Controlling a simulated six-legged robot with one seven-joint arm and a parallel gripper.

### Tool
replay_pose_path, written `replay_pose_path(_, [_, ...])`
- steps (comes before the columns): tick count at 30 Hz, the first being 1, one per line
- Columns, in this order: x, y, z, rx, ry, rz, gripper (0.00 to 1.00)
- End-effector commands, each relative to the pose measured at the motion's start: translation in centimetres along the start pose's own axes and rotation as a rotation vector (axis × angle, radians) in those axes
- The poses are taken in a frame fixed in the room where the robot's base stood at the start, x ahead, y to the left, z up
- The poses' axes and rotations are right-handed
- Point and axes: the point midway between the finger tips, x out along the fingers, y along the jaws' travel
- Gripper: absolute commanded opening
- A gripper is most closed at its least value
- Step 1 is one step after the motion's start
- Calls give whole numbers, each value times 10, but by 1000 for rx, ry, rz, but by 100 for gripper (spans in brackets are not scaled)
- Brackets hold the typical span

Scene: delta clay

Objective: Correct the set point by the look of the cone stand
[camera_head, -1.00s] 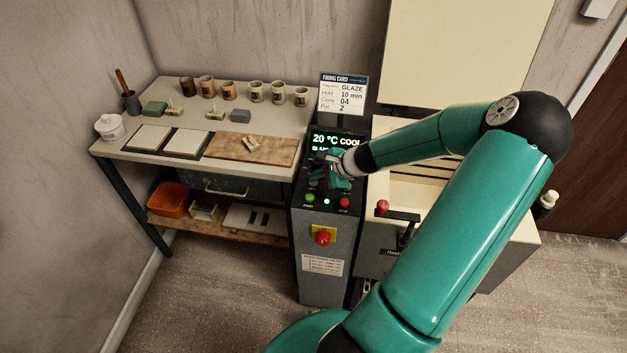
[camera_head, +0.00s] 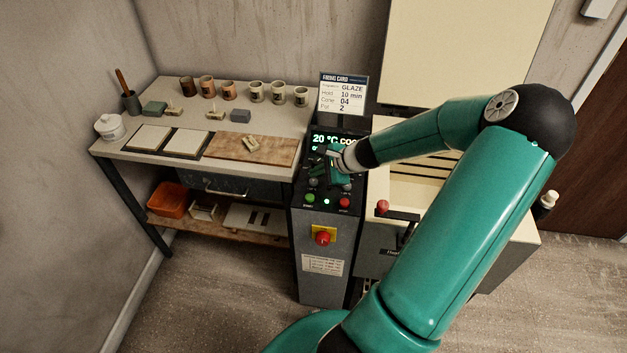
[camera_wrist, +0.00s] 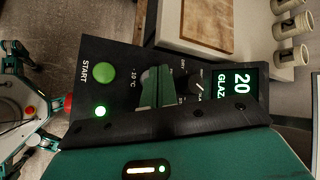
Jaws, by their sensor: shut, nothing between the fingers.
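A control panel (camera_head: 319,191) tops a dark pedestal. Its lit display (camera_head: 331,139) reads 20 °C, and the line below is partly covered. My gripper (camera_head: 335,181) is over the panel, just below the display. In the wrist view the fingers (camera_wrist: 157,87) are shut and empty, between a "-10 °C" label and a dial (camera_wrist: 192,83); contact cannot be told. The green START button (camera_wrist: 104,72) lies beside them. A pale cone stand (camera_head: 251,143) lies on the brown board; similar small pieces (camera_head: 174,108) and (camera_head: 215,114) stand farther back. Their cones are too small to read.
A firing card (camera_head: 342,95) behind the panel reads GLAZE, hold 10 min, cone 04, pot 2. Several cups (camera_head: 257,91) line the bench back. A red emergency knob (camera_head: 323,238) is on the pedestal front. The open kiln (camera_head: 417,190) stands at right.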

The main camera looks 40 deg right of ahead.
Motion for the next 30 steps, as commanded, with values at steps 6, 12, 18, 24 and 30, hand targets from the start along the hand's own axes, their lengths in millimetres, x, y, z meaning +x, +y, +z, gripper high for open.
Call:
replay_pose_path(6, [-9, -7, 6, -4, 3, -1, 0])
replay_pose_path(12, [-22, -16, 15, -2, 2, -1, 0])
replay_pose_path(18, [-33, -24, 24, -2, 1, 0, 0])
replay_pose_path(24, [-35, -26, 25, 0, 0, 0, 0])
replay_pose_path(30, [-35, -25, 25, 0, 0, 0, 0])
